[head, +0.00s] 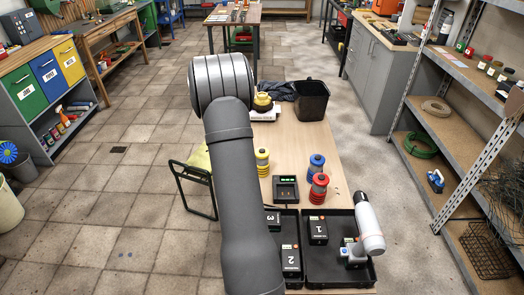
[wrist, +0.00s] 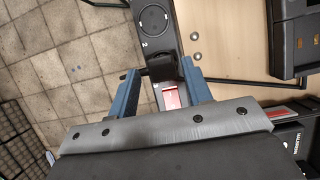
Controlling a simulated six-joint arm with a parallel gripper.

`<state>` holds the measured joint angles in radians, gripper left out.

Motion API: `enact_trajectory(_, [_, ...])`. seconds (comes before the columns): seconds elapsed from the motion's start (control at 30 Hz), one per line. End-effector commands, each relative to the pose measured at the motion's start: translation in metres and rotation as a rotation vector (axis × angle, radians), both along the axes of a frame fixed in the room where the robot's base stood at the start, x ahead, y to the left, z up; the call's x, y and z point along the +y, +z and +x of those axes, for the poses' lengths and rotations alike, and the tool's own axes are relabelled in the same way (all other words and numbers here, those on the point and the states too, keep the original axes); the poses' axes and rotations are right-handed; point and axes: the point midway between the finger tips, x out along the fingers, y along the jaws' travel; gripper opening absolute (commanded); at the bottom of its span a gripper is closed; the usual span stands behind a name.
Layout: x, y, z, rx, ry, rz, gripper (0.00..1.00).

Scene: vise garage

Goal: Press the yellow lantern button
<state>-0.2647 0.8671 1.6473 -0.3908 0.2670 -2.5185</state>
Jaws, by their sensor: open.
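The yellow lantern (head: 262,161), with dark bands, stands upright on the wooden table just right of my arm in the head view. The blue lantern (head: 316,166) and the red lantern (head: 318,187) stand to its right. The lanterns' buttons are too small to make out. My gripper (wrist: 162,68) is open in the wrist view, fingers apart, above a grey panel (wrist: 152,20) with a black disc and a red label. Nothing is visibly held. My arm hides the gripper in the head view. I see no lantern in the wrist view.
A dark charger (head: 286,189) with green lights stands near the lanterns. Black trays (head: 340,283) hold numbered batteries and a cordless tool (head: 368,228). A black bin (head: 311,100) and a yellow-and-dark object (head: 262,101) stand at the far end. Bare tabletop (head: 287,150) lies between.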

Motion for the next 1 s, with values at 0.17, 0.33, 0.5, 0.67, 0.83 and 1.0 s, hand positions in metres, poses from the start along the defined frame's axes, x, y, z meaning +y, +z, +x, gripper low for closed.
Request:
enact_trajectory(0.17, [0.0,0.0,0.0,0.0,0.0,0.0,0.09])
enact_trajectory(0.33, [0.0,0.0,0.0,0.0,0.0,0.0,0.0])
enact_trajectory(0.5, [0.0,0.0,0.0,0.0,0.0,0.0,0.0])
enact_trajectory(0.67, [0.0,0.0,0.0,0.0,0.0,0.0,0.0])
enact_trajectory(0.83, [0.0,0.0,0.0,0.0,0.0,0.0,0.0])
enact_trajectory(1.0, [0.0,0.0,0.0,0.0,0.0,0.0,0.0])
